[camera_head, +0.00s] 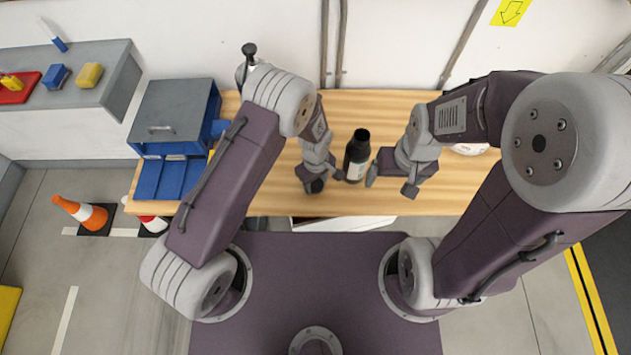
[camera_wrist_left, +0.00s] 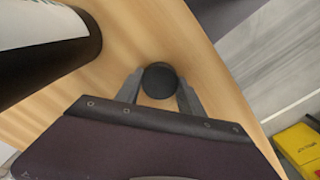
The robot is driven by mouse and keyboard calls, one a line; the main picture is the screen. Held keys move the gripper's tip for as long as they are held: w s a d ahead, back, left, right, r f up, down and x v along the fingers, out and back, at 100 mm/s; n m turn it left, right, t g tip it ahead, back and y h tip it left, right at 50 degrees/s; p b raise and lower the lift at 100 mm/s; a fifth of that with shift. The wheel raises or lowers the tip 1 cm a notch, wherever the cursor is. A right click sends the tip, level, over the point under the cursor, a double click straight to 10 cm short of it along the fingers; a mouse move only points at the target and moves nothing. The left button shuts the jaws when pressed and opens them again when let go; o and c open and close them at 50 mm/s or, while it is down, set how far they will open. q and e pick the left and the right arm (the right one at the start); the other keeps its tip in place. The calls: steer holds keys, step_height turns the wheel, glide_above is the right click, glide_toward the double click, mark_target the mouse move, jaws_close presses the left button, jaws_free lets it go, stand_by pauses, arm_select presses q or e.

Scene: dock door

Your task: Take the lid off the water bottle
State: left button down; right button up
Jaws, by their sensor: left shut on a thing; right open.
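The water bottle (camera_head: 356,158) is dark with a pale label and stands on the wooden table between my two grippers. It also shows, cut off, at the upper left of the left wrist view (camera_wrist_left: 40,50). My left gripper (camera_head: 317,184) is shut on a round black lid (camera_wrist_left: 160,79), to the left of the bottle and apart from it. The lid shows between the fingertips in the left wrist view; whether it touches the table I cannot tell. My right gripper (camera_head: 390,183) is open and empty, just right of the bottle.
The wooden table (camera_head: 270,200) has bare room near its front edge. A blue and grey box (camera_head: 175,115) stands at its left end. A white round thing (camera_head: 470,149) is partly hidden behind my right arm.

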mark_target(315, 184)
arm_select(q)
steer(key=shift+f, duration=0.15)
steer(key=c, duration=0.7)
jaws_free()
step_height(315, 184, up, 12)
steer(key=shift+r, duration=0.25)
steer(key=s+a+r+m, duration=0.2)
steer(key=s+a+r, duration=0.1)
steer(key=a, duration=0.3)
steer(key=s+a+r+m, duration=0.2)
steer(key=s+a+r, duration=0.1)
steer(key=a, duration=0.3)
steer(key=s+a+r+m+t, duration=0.1)
steer(key=s+a+r+m, duration=0.2)
steer(key=a, duration=0.3)
steer(key=shift+s+r, duration=0.15)
steer(key=shift+s, duration=0.15)
